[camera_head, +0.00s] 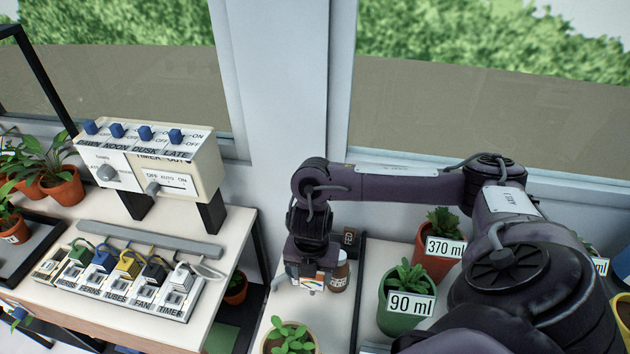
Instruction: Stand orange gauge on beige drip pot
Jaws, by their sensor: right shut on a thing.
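My right gripper (309,286) points down over the light table, left of a brown jar. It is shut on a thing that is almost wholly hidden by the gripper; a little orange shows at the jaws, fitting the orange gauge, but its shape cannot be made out. The beige drip pot (266,345) appears to be the pale-rimmed pot with a round-leaved green plant at the bottom edge, partly cut off. It is in front of the gripper and apart from it. My left gripper is not in view.
The brown jar (341,274) stands close beside the gripper. A green pot (397,315) labelled 90 ml and a terracotta pot (432,265) labelled 370 ml stand to the right. A switch box (160,165) and plug strip (115,285) are on the left bench.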

